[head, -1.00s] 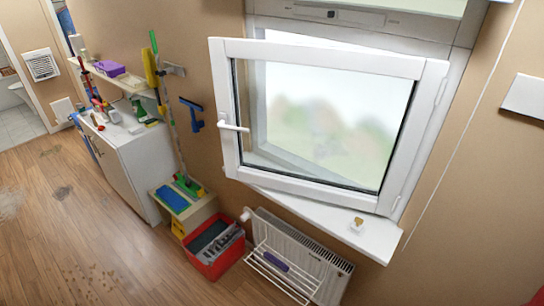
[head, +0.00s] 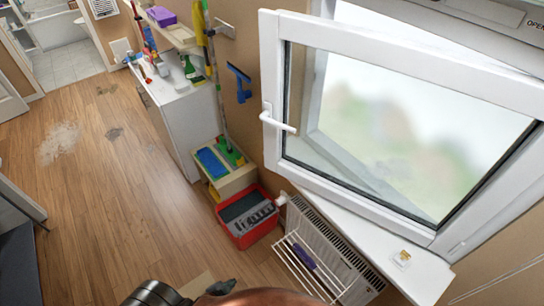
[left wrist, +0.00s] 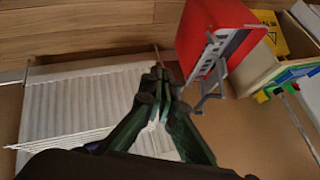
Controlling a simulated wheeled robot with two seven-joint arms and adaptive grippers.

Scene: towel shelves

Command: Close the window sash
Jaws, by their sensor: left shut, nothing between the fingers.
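The window sash (head: 365,62) is a white frame with a glass pane. It stands open, swung into the room from the hinge side at the right, with a gap between its left edge and the fixed window frame (head: 322,75). Its white handle (head: 279,121) is on the left stile and its lever points sideways to the right. My left gripper shows small and partly cut off at the bottom of the head view (head: 222,287), well below the sash. In the left wrist view its dark green fingers (left wrist: 160,80) are shut and empty. My right gripper is out of view.
A red crate (head: 247,232), a low stand (head: 228,178) and a white cabinet (head: 185,125) line the wall. The wooden floor at left is mostly clear.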

